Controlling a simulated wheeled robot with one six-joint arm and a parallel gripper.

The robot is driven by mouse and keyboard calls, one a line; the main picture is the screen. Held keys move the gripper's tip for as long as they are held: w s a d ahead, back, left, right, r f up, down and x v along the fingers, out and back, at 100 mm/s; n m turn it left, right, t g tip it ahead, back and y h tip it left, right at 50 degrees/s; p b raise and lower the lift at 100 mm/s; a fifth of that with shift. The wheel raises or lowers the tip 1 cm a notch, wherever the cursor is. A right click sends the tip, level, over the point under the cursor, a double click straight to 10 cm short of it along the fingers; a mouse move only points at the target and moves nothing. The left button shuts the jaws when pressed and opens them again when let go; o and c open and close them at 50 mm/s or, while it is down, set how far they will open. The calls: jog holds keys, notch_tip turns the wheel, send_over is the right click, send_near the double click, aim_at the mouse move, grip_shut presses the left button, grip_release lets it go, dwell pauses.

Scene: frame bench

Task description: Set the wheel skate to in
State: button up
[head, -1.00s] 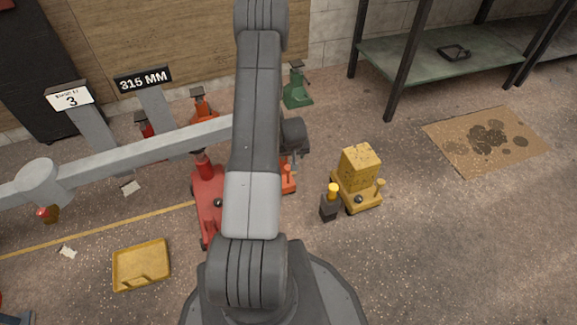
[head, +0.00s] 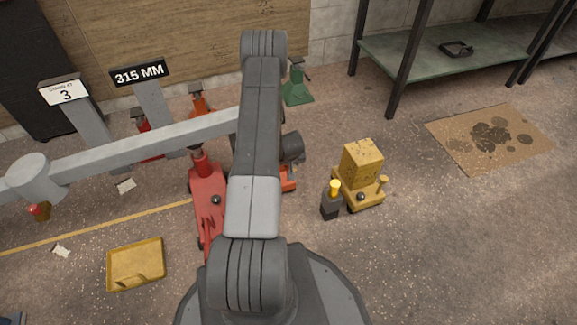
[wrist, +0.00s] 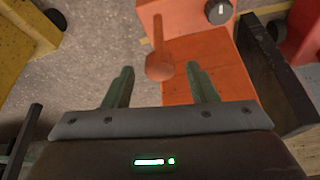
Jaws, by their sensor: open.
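An orange unit (wrist: 200,72) with an upright orange lever ending in a round knob (wrist: 160,66) fills the upper middle of the wrist view. A black dial with a white mark (wrist: 218,12) sits on it. I take it for the wheel skate, but no label shows. My gripper (wrist: 160,88) is open, its two dark green fingers either side of the lever knob in the picture; contact is not visible. In the head view only a small piece of the orange unit (head: 289,181) shows beside my arm, which hides the rest and my fingers.
A yellow wheeled unit (head: 362,165) with small levers stands to the right. A red jack (head: 207,195) is left of my arm. A yellow tray (head: 136,264) lies lower left, a green stand (head: 297,88) behind. Dark bars (wrist: 275,80) flank the orange unit.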

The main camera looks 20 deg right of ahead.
jog(key=shift+w+f, duration=0.2)
jog(key=shift+f, duration=0.25)
grip_shut()
jog(key=shift+w+r+p, duration=0.2)
jog(key=shift+w+p, duration=0.05)
jog(key=shift+p, duration=0.1)
jog(key=shift+w+a+p, duration=0.15)
jog(key=shift+w+p, duration=1.9)
jog(key=shift+w, duration=0.15)
grip_release()
jog(key=shift+f, duration=0.1)
